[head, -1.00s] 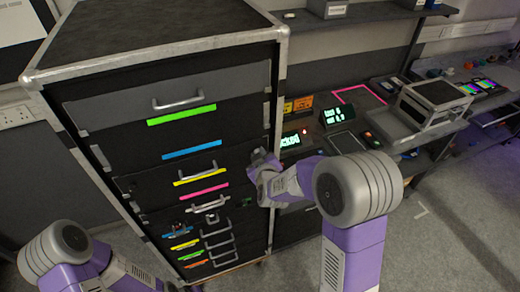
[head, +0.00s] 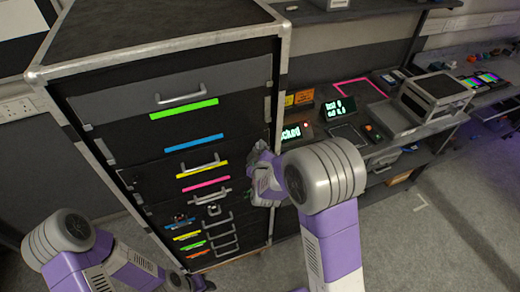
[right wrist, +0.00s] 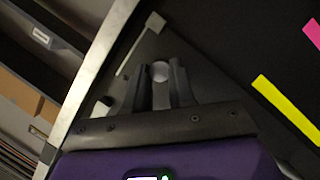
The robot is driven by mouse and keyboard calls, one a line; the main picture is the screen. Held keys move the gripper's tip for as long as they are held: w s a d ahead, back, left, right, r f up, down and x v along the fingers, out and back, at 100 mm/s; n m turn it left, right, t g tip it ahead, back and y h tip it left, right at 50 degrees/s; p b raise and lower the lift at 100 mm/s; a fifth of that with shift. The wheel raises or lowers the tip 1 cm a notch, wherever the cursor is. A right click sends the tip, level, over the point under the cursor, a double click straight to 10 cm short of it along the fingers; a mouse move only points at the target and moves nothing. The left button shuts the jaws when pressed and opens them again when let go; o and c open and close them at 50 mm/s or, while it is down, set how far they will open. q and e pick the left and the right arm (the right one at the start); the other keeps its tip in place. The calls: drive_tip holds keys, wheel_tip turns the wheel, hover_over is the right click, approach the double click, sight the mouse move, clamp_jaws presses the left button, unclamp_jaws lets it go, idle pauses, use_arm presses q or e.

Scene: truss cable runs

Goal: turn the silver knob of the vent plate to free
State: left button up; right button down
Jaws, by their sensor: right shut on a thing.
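In the right wrist view, the round silver knob (right wrist: 160,71) sits between the two dark fingers of my right gripper (right wrist: 162,80), which is shut on it. A dark grey panel (right wrist: 205,78) lies behind the knob, apparently the vent plate. In the head view, my right gripper (head: 261,150) is at the right edge of the cabinet front and hides the knob and most of that plate. The knob's pointing direction cannot be read. My left gripper (head: 203,284) shows only partly at the bottom of the head view, low by the cabinet; its jaws cannot be made out.
The tall black cabinet (head: 150,70) has silver edges, handles and coloured strips. Right of it, a small display (head: 291,134) shows partly hidden text ending in "ocked", with a red light. Another display (head: 340,107) and a grey box (head: 437,97) stand on the bench. Floor at right is clear.

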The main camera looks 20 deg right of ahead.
drive_tip(key=c, duration=0.9)
unclamp_jaws()
drive_tip(key=shift+c, duration=0.2)
drive_tip(key=v, duration=0.7)
drive_tip(key=shift+s, duration=0.25)
drive_tip(key=shift+a+r, duration=0.1)
